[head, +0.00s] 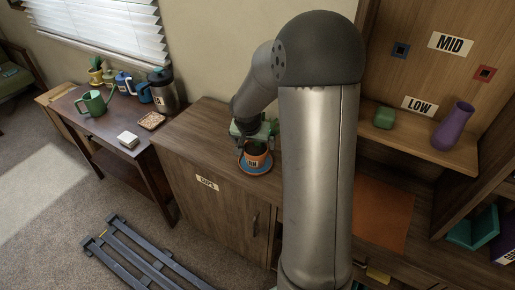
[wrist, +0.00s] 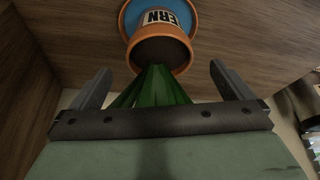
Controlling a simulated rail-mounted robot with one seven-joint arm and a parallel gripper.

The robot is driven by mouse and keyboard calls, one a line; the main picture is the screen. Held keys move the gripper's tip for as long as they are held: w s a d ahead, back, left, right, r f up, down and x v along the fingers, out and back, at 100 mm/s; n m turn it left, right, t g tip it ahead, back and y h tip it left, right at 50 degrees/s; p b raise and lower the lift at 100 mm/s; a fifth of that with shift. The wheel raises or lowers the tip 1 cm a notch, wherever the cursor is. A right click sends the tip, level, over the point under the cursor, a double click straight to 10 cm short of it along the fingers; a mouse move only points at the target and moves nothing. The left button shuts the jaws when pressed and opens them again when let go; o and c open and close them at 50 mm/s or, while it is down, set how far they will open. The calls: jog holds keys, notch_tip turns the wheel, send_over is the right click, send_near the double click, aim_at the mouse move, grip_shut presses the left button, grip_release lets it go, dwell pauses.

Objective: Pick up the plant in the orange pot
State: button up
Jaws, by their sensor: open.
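The orange pot (head: 257,160) stands on a blue saucer with an orange rim on the cabinet top, below my gripper (head: 254,141). In the wrist view the pot (wrist: 160,62) is at the top centre, with a white label ending in "ERN" and dark soil. The saucer (wrist: 183,10) shows behind it. The plant's green leaves (wrist: 153,88) rise from the pot and reach between the two spread fingers of my gripper (wrist: 158,72). The fingers are open, one to each side of the leaves, and do not look shut on anything. In the head view my gripper mostly hides the leaves.
The wooden cabinet (head: 183,148) has clear top left of the pot. A dark side table (head: 68,105) at left holds a green watering can (head: 94,103), a blue-handled jug and other items. At right, a shelf holds a green cup (head: 384,118) and a purple vase (head: 453,127).

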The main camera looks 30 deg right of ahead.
aim_at(255, 150)
jog(key=shift+x, duration=2.95)
jog(key=shift+s+a, duration=0.1)
jog(key=c, duration=1.3)
